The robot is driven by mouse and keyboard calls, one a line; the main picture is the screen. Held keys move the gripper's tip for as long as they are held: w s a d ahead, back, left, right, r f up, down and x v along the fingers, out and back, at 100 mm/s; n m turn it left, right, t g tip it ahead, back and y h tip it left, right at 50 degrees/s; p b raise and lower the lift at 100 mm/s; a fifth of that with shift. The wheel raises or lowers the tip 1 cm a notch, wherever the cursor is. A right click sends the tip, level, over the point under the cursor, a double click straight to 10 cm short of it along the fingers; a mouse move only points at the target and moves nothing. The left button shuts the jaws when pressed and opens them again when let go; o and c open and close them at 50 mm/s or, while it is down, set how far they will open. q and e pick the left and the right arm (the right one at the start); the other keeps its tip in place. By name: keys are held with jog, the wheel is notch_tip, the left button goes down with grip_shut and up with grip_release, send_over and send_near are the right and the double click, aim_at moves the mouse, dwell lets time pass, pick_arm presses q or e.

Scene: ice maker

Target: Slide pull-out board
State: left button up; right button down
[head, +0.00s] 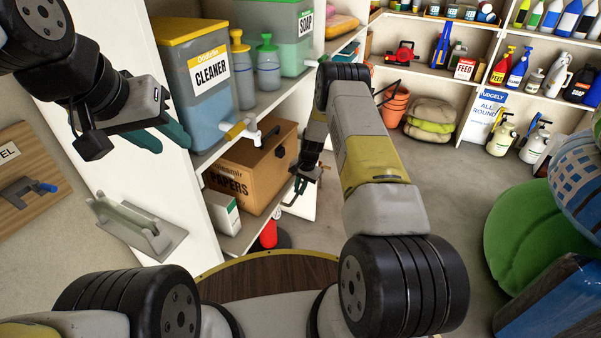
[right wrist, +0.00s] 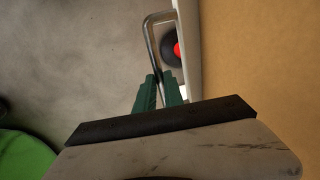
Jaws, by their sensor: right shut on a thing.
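The pull-out board (head: 304,201) is a white panel at the end of the lower shelf, beside the papers box. In the right wrist view its white edge (right wrist: 188,45) runs next to the box. A bent metal handle (right wrist: 151,45) stands out from it. My right gripper (head: 297,196) is at this handle, and its green fingers (right wrist: 158,84) are shut on the handle's near part. The handle's lower end is hidden between the fingers. My left gripper (head: 174,147) hangs empty at the upper left, away from the board, with its teal fingers apart.
The brown papers box (head: 243,178) and a small white-green box (head: 222,212) sit on the lower shelf. A red object (head: 268,234) stands below. A green bag (head: 522,235) lies at right. The grey floor (head: 432,190) is clear between.

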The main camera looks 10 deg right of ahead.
aim_at(290, 189)
jog(key=shift+w+a, duration=0.55)
jog(key=shift+a, duration=0.3)
jog(key=shift+w+a, duration=0.55)
jog(key=shift+a, duration=0.3)
jog(key=shift+r, duration=0.1)
jog(key=c, duration=1.5)
grip_release()
jog(key=shift+a, duration=0.15)
jog(key=shift+o, duration=0.2)
jog(key=shift+d+r, duration=0.1)
jog(key=shift+d, duration=0.1)
notch_tip(290, 189, up, 7)
jog(key=d, duration=0.1)
jog(key=shift+s+r, duration=0.15)
jog(key=shift+s, duration=0.25)
